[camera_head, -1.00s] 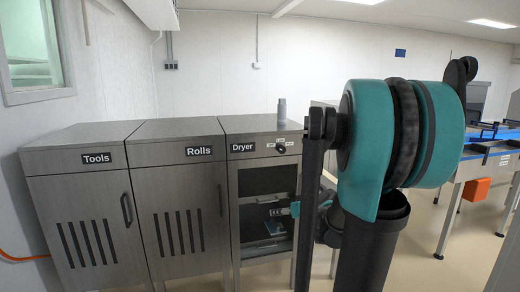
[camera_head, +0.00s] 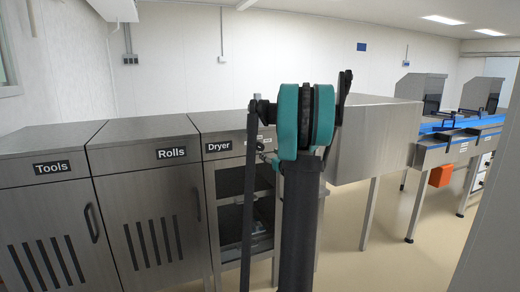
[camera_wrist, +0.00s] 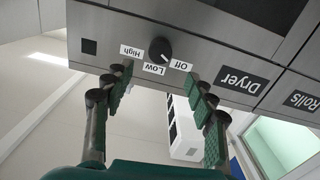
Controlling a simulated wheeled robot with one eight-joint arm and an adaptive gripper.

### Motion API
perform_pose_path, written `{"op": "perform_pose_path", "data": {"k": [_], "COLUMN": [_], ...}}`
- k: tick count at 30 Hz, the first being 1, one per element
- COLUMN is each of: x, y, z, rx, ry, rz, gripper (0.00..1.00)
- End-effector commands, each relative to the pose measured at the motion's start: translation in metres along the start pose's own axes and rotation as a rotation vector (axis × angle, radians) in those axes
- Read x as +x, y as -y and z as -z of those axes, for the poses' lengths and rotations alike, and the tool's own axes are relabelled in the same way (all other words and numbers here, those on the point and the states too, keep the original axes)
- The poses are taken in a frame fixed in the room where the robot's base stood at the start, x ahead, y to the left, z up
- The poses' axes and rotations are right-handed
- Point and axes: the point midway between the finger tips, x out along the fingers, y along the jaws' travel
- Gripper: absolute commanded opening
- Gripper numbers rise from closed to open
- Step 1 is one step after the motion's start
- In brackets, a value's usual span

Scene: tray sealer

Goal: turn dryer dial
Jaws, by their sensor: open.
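The dryer dial (camera_wrist: 160,49) is a round black knob on the dryer's metal front panel. In the wrist view, which is turned upside down, the labels High, Low and Off surround it. I cannot clearly tell which label it points at. My gripper (camera_wrist: 160,76) is open and empty, its green-padded fingers apart on either side of the dial in the picture. The fingers do not visibly touch the knob. The dryer (camera_head: 222,134) stands right of the Rolls cabinet in the head view. There, my arm hides the gripper and much of the dial area.
The Tools cabinet (camera_head: 45,191) and Rolls cabinet (camera_head: 150,184) stand left of the dryer. A grey metal box on legs (camera_head: 375,140) stands to the right, with a blue conveyor (camera_head: 450,126) beyond. Open floor (camera_head: 390,235) shows at the right.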

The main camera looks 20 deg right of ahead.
Motion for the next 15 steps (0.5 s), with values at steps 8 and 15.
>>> {"op": "perform_pose_path", "data": {"k": [8,15], "x": [0.057,0.091], "y": [0.001,0.001], "z": [0.0,0.0], "rx": [0.0,0.0], "ry": [0.0,0.0], "rz": [0.003,0.002], "gripper": [0.56,0.56]}}
